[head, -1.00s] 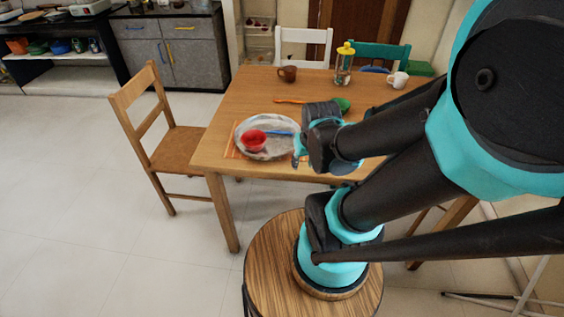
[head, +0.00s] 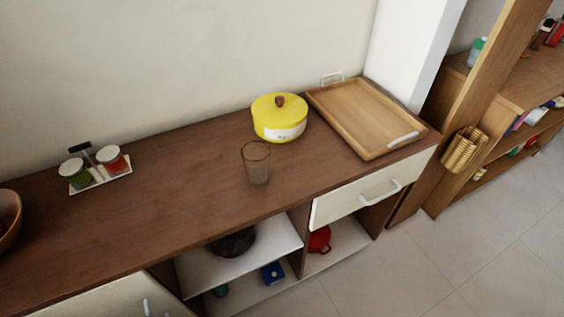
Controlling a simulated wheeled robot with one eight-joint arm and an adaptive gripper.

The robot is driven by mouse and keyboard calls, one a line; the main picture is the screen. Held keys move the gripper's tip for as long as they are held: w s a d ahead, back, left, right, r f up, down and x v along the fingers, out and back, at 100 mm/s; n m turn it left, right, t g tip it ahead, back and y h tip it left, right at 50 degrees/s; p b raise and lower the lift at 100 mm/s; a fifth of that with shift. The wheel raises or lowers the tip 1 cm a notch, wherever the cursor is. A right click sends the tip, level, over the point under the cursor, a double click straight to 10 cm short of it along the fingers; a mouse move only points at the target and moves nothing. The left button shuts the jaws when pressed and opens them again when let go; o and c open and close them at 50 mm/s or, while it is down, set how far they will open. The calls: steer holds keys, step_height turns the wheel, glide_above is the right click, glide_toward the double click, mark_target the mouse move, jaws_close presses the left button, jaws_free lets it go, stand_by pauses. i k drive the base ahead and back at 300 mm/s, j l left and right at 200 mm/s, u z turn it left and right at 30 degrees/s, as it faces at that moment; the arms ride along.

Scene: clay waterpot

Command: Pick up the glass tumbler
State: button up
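The glass tumbler (head: 256,163) stands upright on the brown wooden top of a sideboard (head: 190,193), near its front edge. It is clear with a slight brown tint and looks empty. My gripper and arm are not in the head view now, so I cannot see where the gripper is relative to the tumbler.
A yellow lidded pot (head: 279,119) stands just behind the tumbler to the right. A wooden tray (head: 362,117) lies further right. A condiment stand (head: 100,178) with jars is at the left, and a bowl (head: 8,222) at the left edge. The counter left of the tumbler is clear.

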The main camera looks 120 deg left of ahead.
mark_target(256, 155)
steer(key=u, duration=3.95)
